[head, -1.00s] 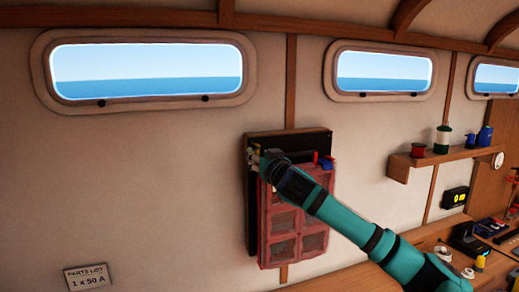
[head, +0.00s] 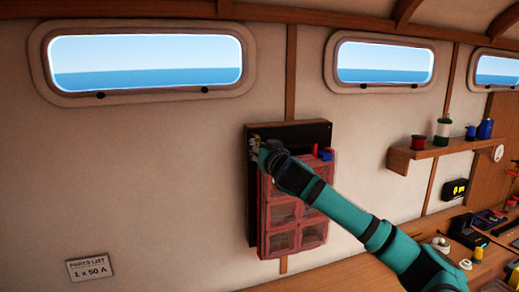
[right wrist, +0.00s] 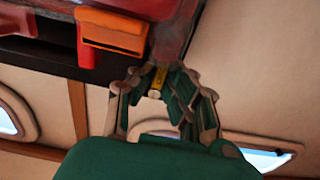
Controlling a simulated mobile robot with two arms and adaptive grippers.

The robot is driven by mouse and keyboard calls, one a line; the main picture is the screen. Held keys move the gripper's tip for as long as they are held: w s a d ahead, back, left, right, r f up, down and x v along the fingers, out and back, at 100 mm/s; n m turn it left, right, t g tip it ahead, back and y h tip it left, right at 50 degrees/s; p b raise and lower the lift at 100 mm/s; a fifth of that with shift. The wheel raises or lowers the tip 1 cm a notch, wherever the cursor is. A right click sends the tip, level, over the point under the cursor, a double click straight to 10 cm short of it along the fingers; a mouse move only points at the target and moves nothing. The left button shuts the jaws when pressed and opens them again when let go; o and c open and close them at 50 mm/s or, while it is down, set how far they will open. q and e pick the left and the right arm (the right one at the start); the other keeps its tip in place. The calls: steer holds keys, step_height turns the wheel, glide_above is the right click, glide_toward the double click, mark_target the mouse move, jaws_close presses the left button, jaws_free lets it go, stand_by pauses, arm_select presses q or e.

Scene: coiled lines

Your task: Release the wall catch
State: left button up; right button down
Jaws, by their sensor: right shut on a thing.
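A red case with clear compartments (head: 282,240) hangs on a dark backboard (head: 290,135) on the wall. The wall catch, a small yellow piece (right wrist: 160,76) with a pale round end, shows beside the case in the right wrist view. My right gripper (right wrist: 162,92) is shut on it, with its fingers drawn in around it. In the head view my right gripper (head: 262,154) is at the board's upper left corner, and its wrist hides most of the catch. Whether the catch is latched cannot be told. My left gripper is not in view.
Red and blue pieces (head: 325,155) sit at the case's top right; an orange holder (right wrist: 112,32) is close to my right gripper. A wooden shelf (head: 440,149) with spools and a cluttered bench are to the right.

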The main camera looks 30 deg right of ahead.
steer(key=m+b, duration=0.2)
steer(key=m, duration=0.2)
steer(key=a+m+b, duration=0.1)
steer(key=m+b, duration=0.1)
steer(key=m, duration=0.2)
steer(key=a+r+m+b, duration=0.1)
steer(key=m+b, duration=0.1)
steer(key=m, duration=0.2)
steer(key=shift+w+m, duration=0.25)
steer(key=shift+m, duration=0.15)
steer(key=m, duration=0.2)
steer(key=r+m, duration=0.1)
steer(key=m, duration=0.1)
steer(key=shift+m, duration=0.4)
steer(key=shift+p, duration=0.3)
steer(key=c, duration=1.4)
jaws_free()
steer(key=shift+o, duration=0.2)
steer(key=v, duration=1.2)
steer(key=shift+m, duration=0.3)
